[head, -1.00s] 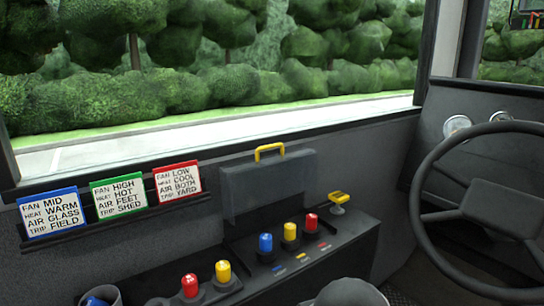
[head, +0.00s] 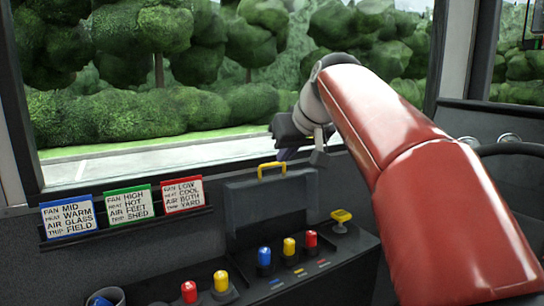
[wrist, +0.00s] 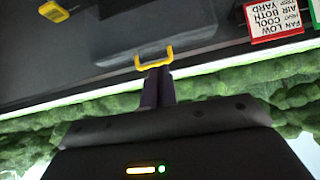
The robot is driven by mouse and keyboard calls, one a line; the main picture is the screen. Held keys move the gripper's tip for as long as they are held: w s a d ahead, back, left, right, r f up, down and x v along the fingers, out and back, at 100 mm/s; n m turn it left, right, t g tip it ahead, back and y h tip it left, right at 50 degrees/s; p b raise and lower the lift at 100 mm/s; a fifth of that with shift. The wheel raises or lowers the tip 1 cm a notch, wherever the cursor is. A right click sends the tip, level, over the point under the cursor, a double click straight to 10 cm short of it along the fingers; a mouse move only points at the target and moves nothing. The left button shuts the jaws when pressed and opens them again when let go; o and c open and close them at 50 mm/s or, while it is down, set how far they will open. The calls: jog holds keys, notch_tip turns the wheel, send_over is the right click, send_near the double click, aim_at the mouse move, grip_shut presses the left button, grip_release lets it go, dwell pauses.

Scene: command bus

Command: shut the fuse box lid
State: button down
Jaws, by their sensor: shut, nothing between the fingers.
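The fuse box lid (head: 265,208) is a dark panel standing upright against the wall, open. Its yellow handle (head: 272,168) is on its top edge. The fuse box (head: 325,262) below it has a blue, a yellow and a red fuse standing in it. My gripper (head: 302,155) is just above and right of the handle, by the window sill. In the wrist view the shut, empty fingers (wrist: 158,86) point at the handle (wrist: 154,56), with their tips close to it; I cannot tell whether they touch. The lid shows beyond it (wrist: 155,28).
Blue, green and red label cards (head: 127,207) sit in a rail left of the lid. A yellow knob (head: 341,217) stands right of the lid. A loose-looking red fuse (head: 189,291) and yellow fuse (head: 221,281) stand at the lower left. A steering wheel (head: 510,150) is at the right.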

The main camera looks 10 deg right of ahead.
aim_at(267, 161)
jog(key=w+d+r, duration=0.2)
jog(key=w+r, duration=0.1)
jog(key=shift+n+t+y, duration=0.3)
jog(key=shift+y, duration=0.1)
jog(key=x, duration=0.9)
jog(key=shift+w+a+f, duration=0.15)
jog(key=shift+w, duration=0.2)
jog(key=shift+f+b, duration=0.1)
jog(key=shift+b, duration=0.35)
